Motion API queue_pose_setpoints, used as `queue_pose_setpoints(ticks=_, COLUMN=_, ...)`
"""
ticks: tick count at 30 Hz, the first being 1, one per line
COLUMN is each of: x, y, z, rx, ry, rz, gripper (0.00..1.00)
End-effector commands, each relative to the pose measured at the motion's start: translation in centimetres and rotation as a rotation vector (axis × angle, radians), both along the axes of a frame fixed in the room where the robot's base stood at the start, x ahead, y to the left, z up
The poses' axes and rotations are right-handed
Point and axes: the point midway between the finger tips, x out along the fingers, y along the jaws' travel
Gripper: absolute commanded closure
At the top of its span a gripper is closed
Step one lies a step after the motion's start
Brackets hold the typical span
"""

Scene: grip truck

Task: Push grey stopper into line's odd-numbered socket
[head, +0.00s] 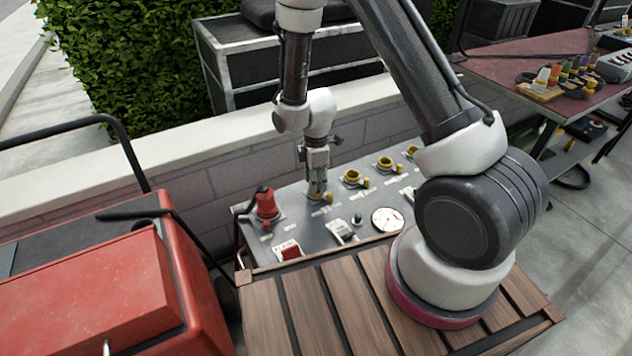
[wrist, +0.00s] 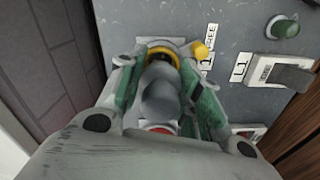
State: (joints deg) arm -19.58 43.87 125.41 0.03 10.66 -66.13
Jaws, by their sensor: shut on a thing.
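My gripper (head: 317,192) points down at the left part of a grey panel, over a yellow-ringed socket. In the wrist view its green-padded fingers (wrist: 160,95) are shut on the grey stopper (wrist: 163,92). The stopper's far end is at the mouth of the yellow-ringed socket (wrist: 160,49), whose dark inside shows partly. I cannot tell how deep the stopper sits. A yellow knob (wrist: 200,50) is beside this socket, with a partly hidden label ending in "REE". More yellow-ringed sockets (head: 352,177) run to the right in the head view. The stopper is hidden in the head view.
A red plug-like fitting (head: 266,204) stands left on the panel. A switch (wrist: 283,72) labelled L1, a dial (head: 387,220) and a red switch (head: 289,251) lie nearer me. A low wall (head: 235,176) runs behind; a red box (head: 85,290) is at left.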

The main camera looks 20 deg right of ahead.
Motion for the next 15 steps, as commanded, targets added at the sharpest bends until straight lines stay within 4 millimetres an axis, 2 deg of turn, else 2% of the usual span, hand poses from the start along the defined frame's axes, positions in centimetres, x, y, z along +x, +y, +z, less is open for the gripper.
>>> queue_pose_setpoints(ticks=15, x=0.0, y=0.0, z=2.3, rx=0.000, ry=0.000, rz=0.000, gripper=0.89)
